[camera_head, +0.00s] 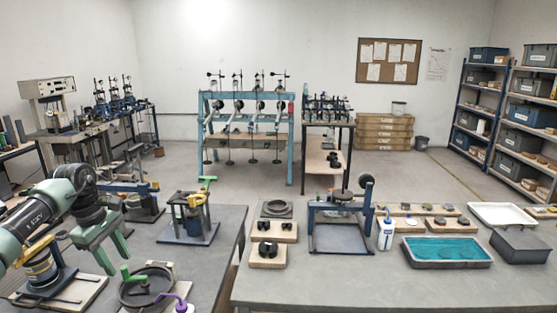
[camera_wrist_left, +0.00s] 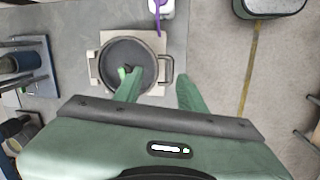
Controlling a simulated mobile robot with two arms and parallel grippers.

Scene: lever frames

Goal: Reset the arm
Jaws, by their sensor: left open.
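My left gripper (camera_head: 115,264) comes in from the left in the head view, pale green, with its two fingers apart and pointing down over the left bench. It is open with nothing between the fingers; it also shows in the left wrist view (camera_wrist_left: 158,90). A round dark dish-like device (camera_head: 147,290) with side handles sits on a light base just beyond and below the fingers. It has a small green knob (camera_wrist_left: 124,72), close to one fingertip in the left wrist view; I cannot tell whether they touch. Which arm the task means is not clear. My right gripper is not in view.
A purple-nozzled bottle (camera_head: 180,306) stands near the dish. The right bench holds a blue frame (camera_head: 340,245), a white bottle (camera_head: 386,235) and a teal tray (camera_head: 446,262). A blue lever rack (camera_head: 291,150) stands behind.

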